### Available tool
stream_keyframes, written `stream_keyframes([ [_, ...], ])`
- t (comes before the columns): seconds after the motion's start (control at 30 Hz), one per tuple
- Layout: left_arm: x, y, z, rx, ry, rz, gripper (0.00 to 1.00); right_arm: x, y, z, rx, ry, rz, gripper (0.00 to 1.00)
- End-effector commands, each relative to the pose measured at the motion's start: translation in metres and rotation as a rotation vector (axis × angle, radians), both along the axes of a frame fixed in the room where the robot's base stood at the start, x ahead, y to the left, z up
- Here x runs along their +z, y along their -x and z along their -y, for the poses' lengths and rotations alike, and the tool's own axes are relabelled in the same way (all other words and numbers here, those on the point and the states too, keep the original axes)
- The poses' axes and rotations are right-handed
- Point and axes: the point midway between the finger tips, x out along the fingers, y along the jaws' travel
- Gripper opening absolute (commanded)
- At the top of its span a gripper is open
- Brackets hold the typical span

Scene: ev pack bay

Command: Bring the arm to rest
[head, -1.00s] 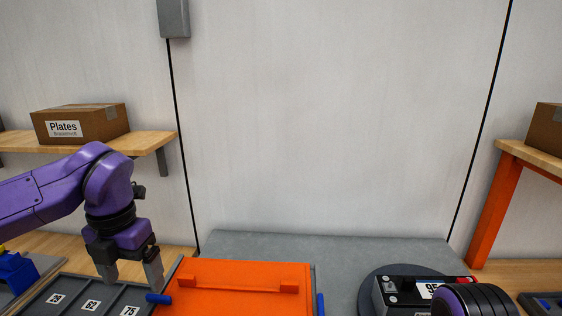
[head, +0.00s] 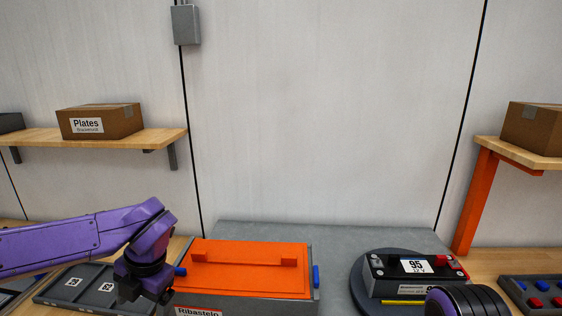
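My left arm (head: 70,245) is purple and comes in from the left. My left gripper (head: 150,289) is low over the right part of the dark grey numbered tray, beside the left end of the orange-lidded case (head: 250,265). It is seen from the side and partly hidden by its own wrist, so its opening does not show clearly. No held object shows. Part of my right arm (head: 465,302), purple and black, shows at the bottom edge, in front of the battery module. My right gripper is out of view.
The grey tray (head: 52,300) has labelled slots. A battery module (head: 390,285) marked 95 stands on a round grey turntable (head: 359,290). A tray with red and blue pieces (head: 540,308) is at right. Boxes sit on shelves at left (head: 100,121) and right (head: 535,127).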

Motion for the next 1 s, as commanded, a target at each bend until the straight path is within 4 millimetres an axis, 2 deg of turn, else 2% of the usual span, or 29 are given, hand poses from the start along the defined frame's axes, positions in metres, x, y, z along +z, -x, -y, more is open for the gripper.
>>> stream_keyframes([
  [0.23, -0.098, 0.003, -0.016, -0.296, -0.307, -0.05, 0.87, 0.0, 0.001, 0.0, 0.0, 0.0, -0.001, 0.0],
  [0.37, -0.17, 0.02, -0.024, -0.624, -0.49, -0.112, 0.87, 0.0, 0.001, 0.0, 0.0, 0.0, -0.001, 0.0],
  [0.4, -0.197, 0.032, -0.026, -0.773, -0.543, -0.144, 0.87, 0.0, 0.001, 0.0, 0.0, 0.0, -0.001, 0.0],
  [0.47, -0.24, 0.057, -0.026, -1.038, -0.595, -0.204, 0.87, 0.0, 0.001, 0.0, 0.0, 0.0, -0.001, 0.0],
  [0.5, -0.265, 0.079, -0.026, -1.219, -0.607, -0.246, 0.87, 0.0, 0.0, 0.0, 0.0, 0.0, -0.001, 0.0],
  [0.6, -0.311, 0.136, -0.025, -1.605, -0.568, -0.342, 0.87, 0.0, 0.0, 0.0, 0.0, 0.0, -0.001, 0.0],
  [0.7, -0.337, 0.192, -0.027, -1.907, -0.472, -0.428, 0.87, 0.0, 0.001, 0.0, 0.0, 0.0, -0.001, 0.0],
  [0.83, -0.351, 0.262, -0.036, -2.215, -0.307, -0.528, 0.87, 0.0, 0.001, 0.0, 0.0, 0.0, -0.001, 0.0],
  [0.9, -0.388, 0.258, -0.035, -2.21, -0.313, -0.516, 0.87, -0.036, 0.0, 0.0, 0.0, 0.0, 0.0, 0.0],
  [1.0, -0.407, 0.257, -0.034, -2.205, -0.314, -0.515, 0.87, -0.055, 0.001, 0.0, 0.0, 0.0, -0.002, 0.0],
])
